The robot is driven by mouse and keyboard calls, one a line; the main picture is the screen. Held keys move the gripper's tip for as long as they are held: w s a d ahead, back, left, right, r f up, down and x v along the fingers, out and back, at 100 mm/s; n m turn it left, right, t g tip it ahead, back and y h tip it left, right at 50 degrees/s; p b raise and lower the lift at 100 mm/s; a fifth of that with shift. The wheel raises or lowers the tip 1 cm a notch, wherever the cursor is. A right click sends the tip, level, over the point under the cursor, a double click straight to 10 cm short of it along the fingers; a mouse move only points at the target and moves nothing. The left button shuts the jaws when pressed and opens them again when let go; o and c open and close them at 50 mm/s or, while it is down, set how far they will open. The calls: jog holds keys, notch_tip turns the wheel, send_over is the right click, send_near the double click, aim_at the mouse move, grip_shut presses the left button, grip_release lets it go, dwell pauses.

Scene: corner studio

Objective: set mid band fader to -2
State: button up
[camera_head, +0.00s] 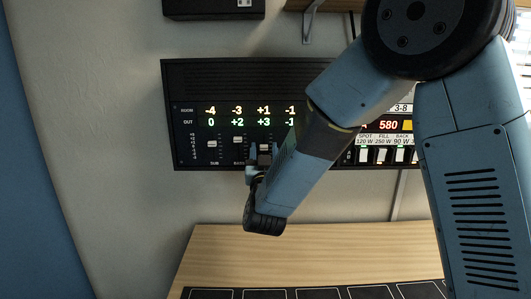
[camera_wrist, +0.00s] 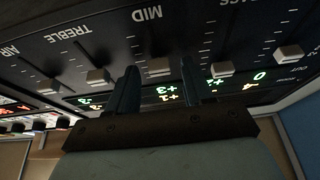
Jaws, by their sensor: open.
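The black equalizer panel (camera_head: 215,82) is on the wall, with ROOM and OUT rows of lit numbers above its faders. Its third column reads +1 in the ROOM row and +3 in the OUT row. In the wrist view, the MID label (camera_wrist: 147,14) stands in line with a pale mid fader cap (camera_wrist: 160,65). My gripper (camera_head: 258,148) is at the panel, over this third column. In the wrist view my gripper (camera_wrist: 158,76) is open, one finger on each side of the mid cap. I cannot tell whether either finger touches it.
The sub fader (camera_head: 212,144) and bass fader (camera_head: 238,140) stand close to the left of my gripper. The treble fader (camera_wrist: 97,76) is on the other side. A lighting panel (camera_head: 387,127) is at the right, partly behind my arm. A wooden desk (camera_head: 225,250) lies below.

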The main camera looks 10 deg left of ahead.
grip_shut()
dwell(0.5)
